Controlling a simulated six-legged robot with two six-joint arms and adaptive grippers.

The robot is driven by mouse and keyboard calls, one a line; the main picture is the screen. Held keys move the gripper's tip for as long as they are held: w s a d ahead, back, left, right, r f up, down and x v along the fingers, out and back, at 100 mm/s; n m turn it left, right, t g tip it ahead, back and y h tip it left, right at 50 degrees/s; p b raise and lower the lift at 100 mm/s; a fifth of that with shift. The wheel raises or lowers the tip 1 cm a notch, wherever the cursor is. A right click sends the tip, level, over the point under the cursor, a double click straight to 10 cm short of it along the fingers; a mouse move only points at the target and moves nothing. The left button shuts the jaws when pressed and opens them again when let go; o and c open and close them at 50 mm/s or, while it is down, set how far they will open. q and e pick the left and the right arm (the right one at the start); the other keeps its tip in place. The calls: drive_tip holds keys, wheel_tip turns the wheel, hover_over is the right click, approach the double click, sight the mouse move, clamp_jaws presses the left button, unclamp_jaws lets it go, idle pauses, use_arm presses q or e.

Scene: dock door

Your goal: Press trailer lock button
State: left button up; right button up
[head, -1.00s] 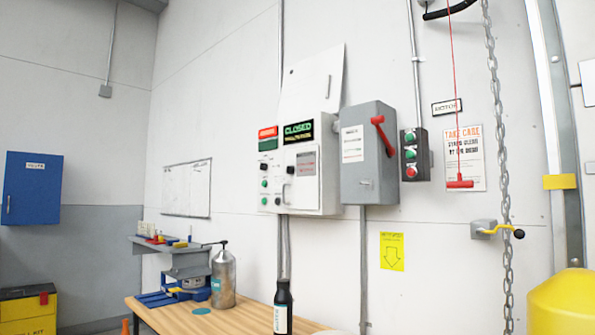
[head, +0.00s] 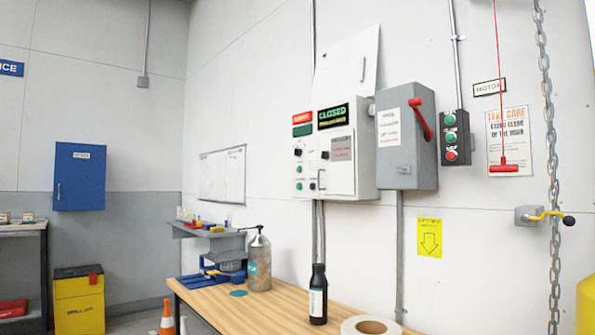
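The white control panel (head: 364,184) hangs on the wall near the middle of the head view. It has a dark display (head: 333,116) reading CLOSED in green, a red label, a green label, black knobs and several small buttons. A green button (head: 299,186) sits at its lower left. The button lettering is too small to read, so I cannot tell which is the trailer lock button. To the right is a dark push-button station (head: 455,138) with two green buttons and a red one (head: 451,155). Neither of my grippers is in view.
A grey switch box (head: 412,168) with a red lever stands beside the panel. Below, a wooden table (head: 238,309) holds a black bottle (head: 318,296), a metal sprayer (head: 258,266) and a tape roll (head: 372,327). A chain (head: 552,180) hangs at right. An orange cone (head: 167,318) stands left.

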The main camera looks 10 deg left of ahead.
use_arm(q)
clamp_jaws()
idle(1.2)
